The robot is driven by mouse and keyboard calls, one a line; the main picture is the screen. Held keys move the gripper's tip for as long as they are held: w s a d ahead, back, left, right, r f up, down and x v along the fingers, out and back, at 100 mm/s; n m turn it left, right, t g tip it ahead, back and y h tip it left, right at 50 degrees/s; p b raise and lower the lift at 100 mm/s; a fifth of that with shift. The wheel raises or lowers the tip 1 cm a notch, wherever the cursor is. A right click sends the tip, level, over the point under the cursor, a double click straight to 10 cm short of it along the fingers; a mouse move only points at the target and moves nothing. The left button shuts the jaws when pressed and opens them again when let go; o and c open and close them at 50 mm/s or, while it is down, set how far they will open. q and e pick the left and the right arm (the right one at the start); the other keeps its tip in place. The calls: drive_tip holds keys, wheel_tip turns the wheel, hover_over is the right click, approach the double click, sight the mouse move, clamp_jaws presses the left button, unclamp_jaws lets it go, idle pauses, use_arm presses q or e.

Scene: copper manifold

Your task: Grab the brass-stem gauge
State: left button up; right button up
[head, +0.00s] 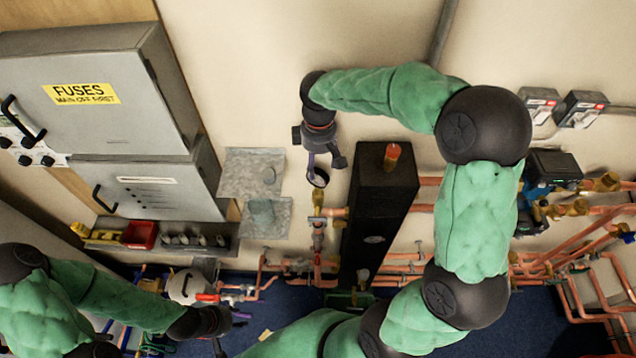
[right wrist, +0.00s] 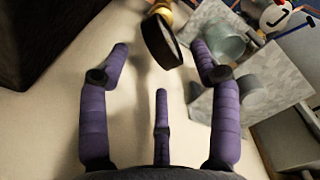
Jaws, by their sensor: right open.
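The gauge (head: 319,178) has a dark round body with a pale face and stands on a brass stem (head: 318,199) above the copper pipework, left of the black column. In the right wrist view the gauge (right wrist: 162,42) shows its dark rim, with the brass stem behind it. My right gripper (head: 325,163) is open right at the gauge. In the right wrist view its purple fingers (right wrist: 160,52) are spread, with the gauge between the tips; I see no grip on it. My left gripper (head: 219,345) is low at the left, small and dark, its fingers unclear.
The black column (head: 380,205) with a red-orange cap stands close to the right of the gauge. Grey plates (head: 252,172) are on the wall to the left, beside the grey fuse cabinet (head: 100,95). Copper pipes (head: 420,257) and valves run below and right.

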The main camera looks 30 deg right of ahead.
sight(319, 177)
drive_tip(key=shift+w+d+f, duration=0.1)
drive_tip(key=shift+w+f, duration=0.05)
drive_tip(key=shift+f, duration=3.65)
drive_tip(key=shift+r, duration=0.1)
clamp_jaws()
